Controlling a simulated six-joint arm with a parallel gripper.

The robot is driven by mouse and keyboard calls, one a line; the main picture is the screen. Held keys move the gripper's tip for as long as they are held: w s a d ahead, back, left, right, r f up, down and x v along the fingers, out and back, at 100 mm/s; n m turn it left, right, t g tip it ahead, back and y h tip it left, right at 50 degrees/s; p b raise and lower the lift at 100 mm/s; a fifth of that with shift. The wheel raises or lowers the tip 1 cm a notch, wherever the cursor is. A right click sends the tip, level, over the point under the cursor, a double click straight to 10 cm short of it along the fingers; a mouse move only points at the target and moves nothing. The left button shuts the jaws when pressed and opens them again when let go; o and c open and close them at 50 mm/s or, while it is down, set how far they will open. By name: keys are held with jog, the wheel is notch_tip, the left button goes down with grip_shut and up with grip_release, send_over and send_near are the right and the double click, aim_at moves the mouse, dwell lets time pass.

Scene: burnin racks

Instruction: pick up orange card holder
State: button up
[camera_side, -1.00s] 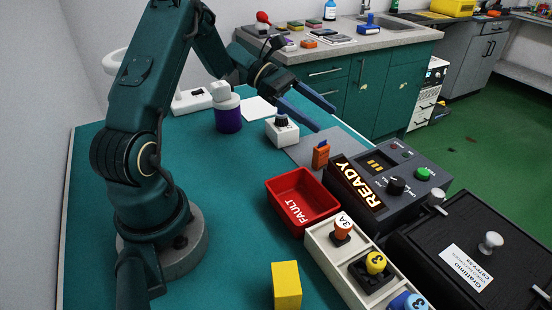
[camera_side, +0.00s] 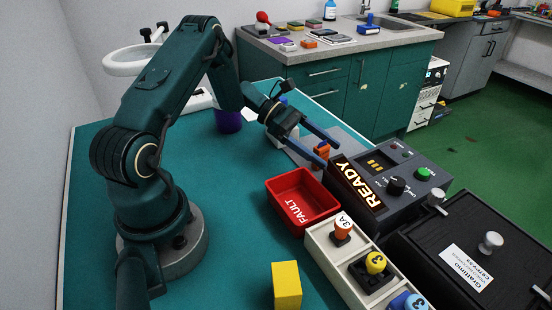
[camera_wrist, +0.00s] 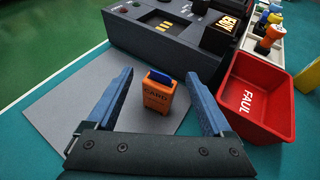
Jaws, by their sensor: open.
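The orange card holder (camera_wrist: 157,97) stands upright on a grey mat (camera_wrist: 62,103) with a blue card in its top. In the wrist view it lies between the two blue fingers of my gripper (camera_wrist: 160,98), with a gap on each side. The gripper is open and empty. In the side view my gripper (camera_side: 330,154) is low over the mat, its fingers either side of the card holder (camera_side: 321,151), which is partly hidden by a finger. I cannot tell its exact height above the mat.
The dark READY device (camera_side: 392,182) stands close behind the holder. A red FAULT bin (camera_side: 303,198) is beside it, then a pale rack (camera_side: 320,247) with coloured knobbed pieces. A yellow block (camera_side: 286,286) stands at the front. The teal table left of the bin is clear.

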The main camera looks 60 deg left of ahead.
grip_shut()
jog(key=shift+r, duration=0.1)
